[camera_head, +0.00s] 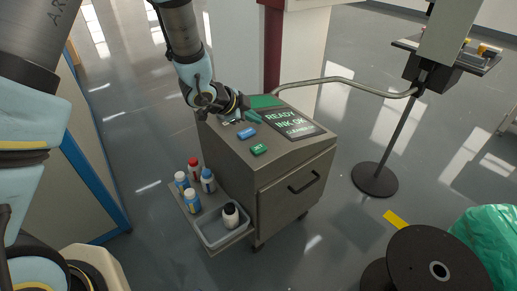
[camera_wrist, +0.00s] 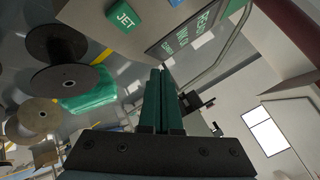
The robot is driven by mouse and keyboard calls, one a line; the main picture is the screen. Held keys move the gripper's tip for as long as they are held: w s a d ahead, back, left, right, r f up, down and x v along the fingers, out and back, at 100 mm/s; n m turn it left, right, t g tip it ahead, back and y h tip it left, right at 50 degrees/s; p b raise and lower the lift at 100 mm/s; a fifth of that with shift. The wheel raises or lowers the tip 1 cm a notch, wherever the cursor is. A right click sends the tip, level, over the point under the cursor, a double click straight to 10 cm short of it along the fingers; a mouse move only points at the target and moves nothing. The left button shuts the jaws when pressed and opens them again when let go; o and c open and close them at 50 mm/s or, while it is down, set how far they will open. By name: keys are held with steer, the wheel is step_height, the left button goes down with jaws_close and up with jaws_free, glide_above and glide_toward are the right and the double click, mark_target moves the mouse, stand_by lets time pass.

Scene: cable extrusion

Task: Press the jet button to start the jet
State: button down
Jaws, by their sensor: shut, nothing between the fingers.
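The green jet button (camera_head: 259,149) sits on the sloped top of the grey printer cabinet (camera_head: 222,145), near its front edge. In the wrist view the button (camera_wrist: 125,18), lettered "JET", shows at the top, left of my fingers. My gripper (camera_head: 254,117) is over the cabinet top, behind a blue button (camera_head: 246,133) and apart from the jet button. Its green fingers (camera_wrist: 160,72) are shut together with nothing between them. Whether the fingertips touch the panel cannot be told.
A screen (camera_head: 291,122) reading "READY INK OK" lies right of my gripper. A bent metal rail (camera_head: 345,80) runs behind it to a stand. Several bottles (camera_head: 193,200) and a tray (camera_head: 222,238) sit on a low side shelf. A black spool (camera_head: 425,262) stands front right.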

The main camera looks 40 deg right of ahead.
mark_target(255, 148)
steer(key=shift+f+b, duration=2.95)
steer(key=shift+f, duration=1)
steer(key=shift+f+b, duration=0.35)
steer(key=shift+f, duration=0.1)
steer(key=shift+f+b, duration=0.4)
steer(key=shift+f, duration=0.05)
steer(key=shift+r, duration=0.15)
steer(key=shift+r+p, duration=0.7)
steer(key=shift+r, duration=0.05)
step_height(255, 148, up, 5)
steer(key=p, duration=0.4)
steer(key=shift+r, duration=0.1)
